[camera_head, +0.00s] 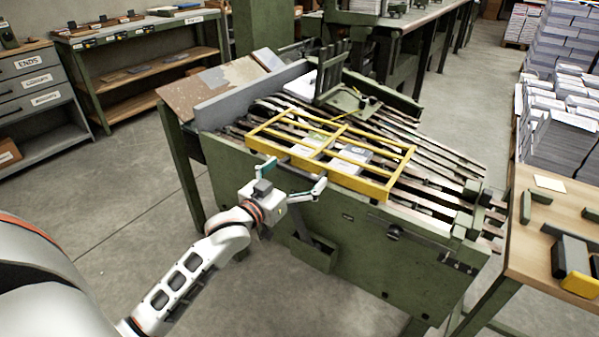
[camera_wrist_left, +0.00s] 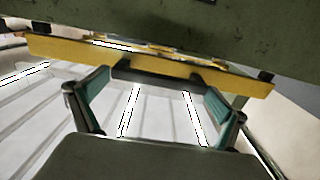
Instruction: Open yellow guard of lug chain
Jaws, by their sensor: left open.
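The yellow guard (camera_head: 385,189) is a barred rectangular frame lying over the lug chain (camera_head: 430,182) on the green machine. It looks down, close to the rails. My left gripper (camera_head: 296,178) is at the guard's near edge, with its teal fingers spread apart. In the left wrist view the guard's yellow edge bar (camera_wrist_left: 75,50) runs across the top. A dark handle-like bar (camera_wrist_left: 165,78) by that edge lies across the space between the fingers of my left gripper (camera_wrist_left: 155,92). I cannot tell whether a finger touches it. My right gripper is not in view.
The green machine side (camera_head: 300,225) stands just below and in front of the gripper. A wooden table (camera_head: 540,235) with dark tools is at the right. Stacked sheets (camera_head: 570,85) stand behind it. Open floor (camera_head: 130,200) lies to the left.

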